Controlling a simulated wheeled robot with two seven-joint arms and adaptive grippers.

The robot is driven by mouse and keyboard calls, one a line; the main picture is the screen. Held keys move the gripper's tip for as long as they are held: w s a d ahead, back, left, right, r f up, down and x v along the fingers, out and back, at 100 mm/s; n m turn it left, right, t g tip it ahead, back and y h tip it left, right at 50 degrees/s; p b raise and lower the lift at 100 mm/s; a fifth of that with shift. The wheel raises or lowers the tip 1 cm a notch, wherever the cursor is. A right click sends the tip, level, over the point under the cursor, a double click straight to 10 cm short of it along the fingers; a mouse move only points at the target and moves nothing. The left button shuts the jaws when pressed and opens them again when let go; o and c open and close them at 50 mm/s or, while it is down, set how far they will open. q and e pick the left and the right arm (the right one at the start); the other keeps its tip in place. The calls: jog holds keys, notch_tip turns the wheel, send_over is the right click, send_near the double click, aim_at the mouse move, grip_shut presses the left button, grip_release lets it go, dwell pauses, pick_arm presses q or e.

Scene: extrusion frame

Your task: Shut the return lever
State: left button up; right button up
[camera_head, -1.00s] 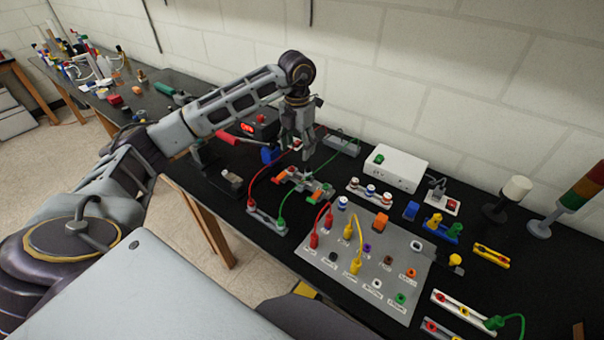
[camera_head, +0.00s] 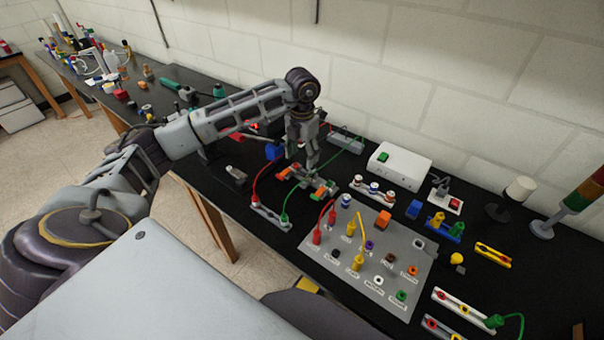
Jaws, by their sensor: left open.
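A small grey device with orange, red and green parts (camera_head: 321,190) lies on the black bench, with a red and a green wire running to it. I cannot tell for sure which of its parts is the return lever, or whether a lever there is raised or down. My left gripper (camera_head: 303,163) points down just above and behind this device, with its fingers apart and nothing seen between them. The fingers and arm hide part of what lies behind. Whether the fingertips touch the device is too small to tell. My right gripper is not in view.
A grey terminal strip (camera_head: 270,217) lies in front of the device. A grey panel with colored sockets and plugs (camera_head: 322,262) is at the front right. A white box (camera_head: 400,165) stands near the wall. A blue block (camera_head: 272,152) is left of the gripper.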

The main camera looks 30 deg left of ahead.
aim_at(302, 173)
pick_arm(q)
jog(key=shift+f+p, duration=0.8)
jog(key=shift+f, duration=3.75)
jog(key=c, duration=1)
